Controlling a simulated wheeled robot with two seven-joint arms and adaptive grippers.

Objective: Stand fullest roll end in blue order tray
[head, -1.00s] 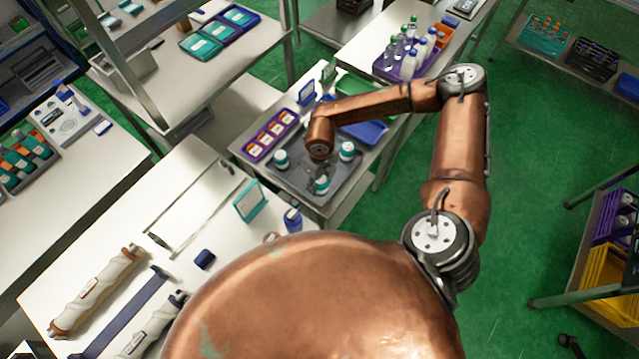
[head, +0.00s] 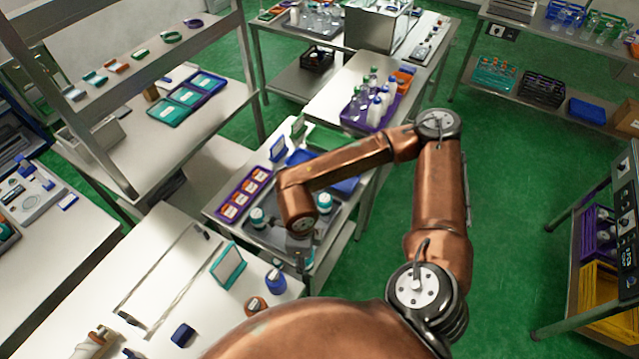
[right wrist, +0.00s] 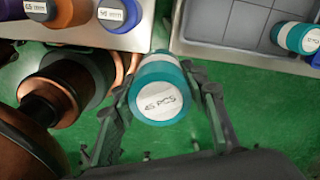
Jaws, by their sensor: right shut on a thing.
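My right gripper is shut on a teal and white roll (right wrist: 158,100) whose end label reads about "45 PCS". In the right wrist view the gripper (right wrist: 160,82) holds it over green floor beside the bench edge. Two other teal-and-white rolls, a left one (head: 257,217) and a right one (head: 323,202), stand in the grey tray (head: 268,238). One also shows in the right wrist view (right wrist: 297,40), its label hard to read. The blue tray (head: 347,188) lies behind my right forearm, partly hidden, with no roll visible in it. My left gripper is out of view.
A purple tray of orange-labelled items (head: 243,195) is beside the grey tray. A teal-framed panel (head: 228,265) and blue jar (head: 276,282) stand on the near bench. A purple bottle crate (head: 375,112) is farther back. Green floor is open at right.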

